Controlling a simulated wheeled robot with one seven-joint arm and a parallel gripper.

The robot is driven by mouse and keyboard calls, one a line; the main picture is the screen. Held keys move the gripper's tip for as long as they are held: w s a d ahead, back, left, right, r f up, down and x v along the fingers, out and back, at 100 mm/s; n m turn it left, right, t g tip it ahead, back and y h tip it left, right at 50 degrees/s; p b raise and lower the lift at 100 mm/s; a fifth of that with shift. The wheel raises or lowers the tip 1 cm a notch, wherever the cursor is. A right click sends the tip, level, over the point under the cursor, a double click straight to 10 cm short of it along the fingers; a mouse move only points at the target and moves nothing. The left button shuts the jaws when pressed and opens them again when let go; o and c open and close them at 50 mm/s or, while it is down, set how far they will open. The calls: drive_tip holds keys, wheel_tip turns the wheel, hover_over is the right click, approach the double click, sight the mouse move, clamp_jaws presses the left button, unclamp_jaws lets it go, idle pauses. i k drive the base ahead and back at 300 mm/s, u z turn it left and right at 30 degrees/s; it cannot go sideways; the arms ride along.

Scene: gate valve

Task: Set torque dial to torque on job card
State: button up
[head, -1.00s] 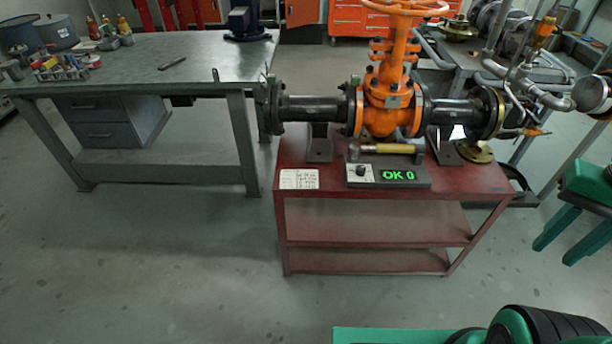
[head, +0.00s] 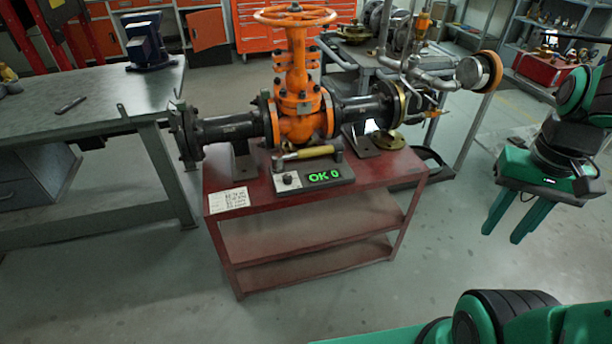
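The torque dial is a small dark knob (head: 287,180) on the light left part of a grey control box (head: 330,184). The box's screen (head: 324,175) reads "OK 0" in green. The job card (head: 229,199) is a white sheet with handwritten-looking lines, too small to read, lying on the front left of the red cart top. My green gripper (head: 516,228) hangs at the right, fingers pointing down with a gap between them. It is empty and well away to the right of the cart and dial.
The red cart (head: 372,176) carries an orange gate valve (head: 297,110) with dark flanged pipes. A yellow-handled tool (head: 306,153) lies just behind the box. A grey workbench (head: 90,95) stands at the left. Pipework (head: 410,66) stands behind right. The floor between cart and gripper is open.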

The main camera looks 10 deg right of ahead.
sight(287, 178)
drive_tip(key=z, duration=0.6)
drive_tip(key=k, duration=0.8)
drive_tip(key=z, duration=0.9)
drive_tip(key=k, duration=0.35)
drive_tip(key=i, duration=1.15)
drive_tip(key=u, duration=1.2)
drive_tip(key=i, duration=0.85)
drive_tip(key=u, duration=0.95)
drive_tip(key=i, duration=0.4)
drive_tip(key=u, duration=0.2)
